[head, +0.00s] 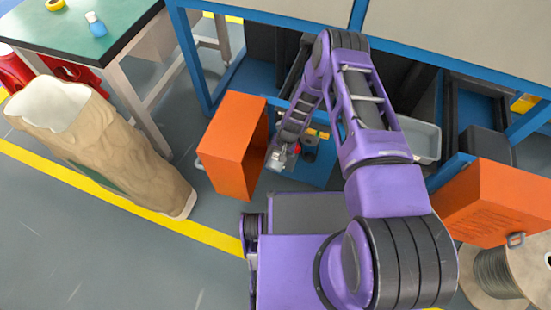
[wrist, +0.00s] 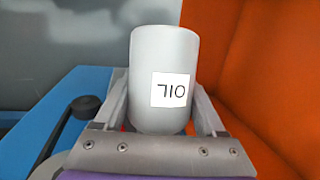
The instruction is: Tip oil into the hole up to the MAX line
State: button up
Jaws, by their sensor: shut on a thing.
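A light grey cylindrical oil container (wrist: 163,60) fills the middle of the wrist view. Its white label reads OIL upside down in that view. My gripper (wrist: 163,118) is shut on the container, with a finger on each side. In the head view my gripper (head: 281,158) is low, in front of the blue machine panel (head: 318,172), beside the open orange door. The container is too small there to tell its tilt. I cannot make out the hole or the MAX line in either view.
The orange door (head: 233,145) stands close on my gripper's left; another orange door (head: 494,205) is at the right. A small red part (head: 297,149) is beside my gripper. A large sack (head: 100,150), a green-topped table (head: 90,25) and a cable spool (head: 500,275) stand around.

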aim_at(272, 168)
jog(key=shift+s+a+f, duration=0.1)
jog(key=shift+f, duration=0.15)
jog(key=shift+s+a+r+p, duration=0.2)
jog(key=shift+s+a+p, duration=0.2)
jog(key=shift+s, duration=0.55)
jog(key=shift+s+a+r+p, duration=0.15)
jog(key=shift+s+a+p, duration=0.1)
jog(key=shift+s+p, duration=0.5)
jog(key=shift+s+a+r+p, duration=0.25)
jog(key=shift+s+a, duration=0.1)
jog(key=shift+s, duration=0.75)
jog(key=s, duration=0.1)
jog(key=s+a+p, duration=0.1)
jog(key=shift+s+r, duration=0.1)
jog(key=shift+s, duration=0.3)
